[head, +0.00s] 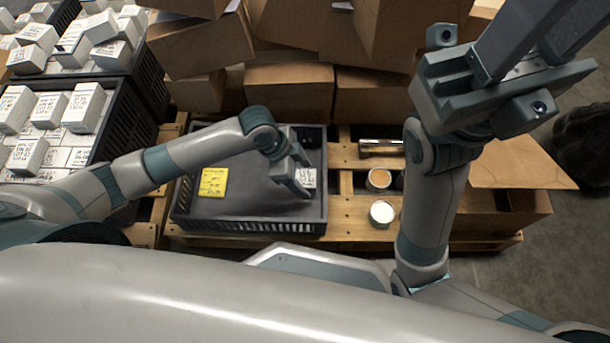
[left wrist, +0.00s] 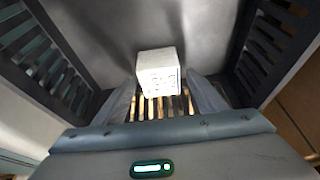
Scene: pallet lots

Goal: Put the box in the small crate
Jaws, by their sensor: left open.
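The small crate (head: 240,205) is dark grey with slotted walls and stands on a wooden pallet. A white box (head: 309,178) with dark print is inside it, near its right wall. The box also shows in the left wrist view (left wrist: 158,70), at the fingertips. My left gripper (head: 298,184) reaches down into the crate, open, with its fingers to either side of the box's near end. I cannot tell whether they touch it. My right gripper (head: 545,40) is raised at the upper right, away from the crate; its jaw gap is unclear.
A yellow note (head: 213,182) lies in the crate's left part. Two round tins (head: 382,212) (head: 379,178) stand on the pallet (head: 345,232) right of the crate. Cardboard boxes (head: 290,90) pile up behind. Larger black crates (head: 118,135) of white boxes stand left.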

